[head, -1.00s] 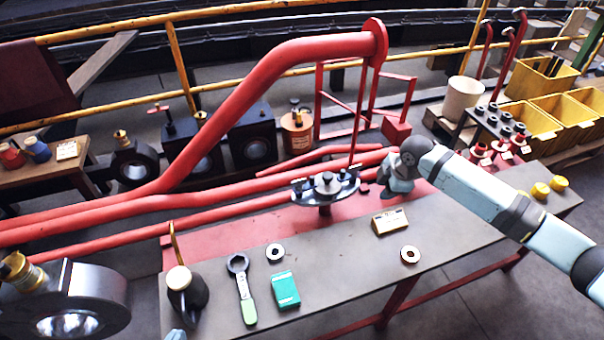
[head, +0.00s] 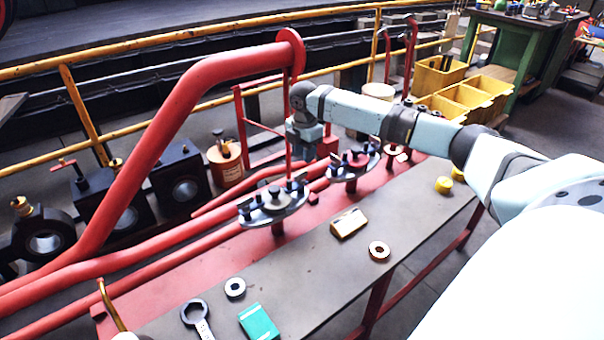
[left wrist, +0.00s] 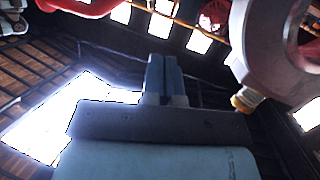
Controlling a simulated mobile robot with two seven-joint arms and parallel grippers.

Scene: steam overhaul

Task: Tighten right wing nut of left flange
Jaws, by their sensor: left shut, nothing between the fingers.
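The left flange (head: 268,209), a grey plate with dark wing nuts and a central stud, stands on a red post in the head view. Its right wing nut (head: 299,182) is at the plate's right end. The right flange (head: 353,168) stands behind and to the right. My left gripper (left wrist: 165,75) is shut and empty in the left wrist view.
Red pipes (head: 150,240) run along the left. The bench (head: 310,275) carries a wrench (head: 195,318), a teal box (head: 259,322), a small yellowish box (head: 349,223) and rings (head: 379,251). A large round metal part (left wrist: 285,45) is close to my left gripper.

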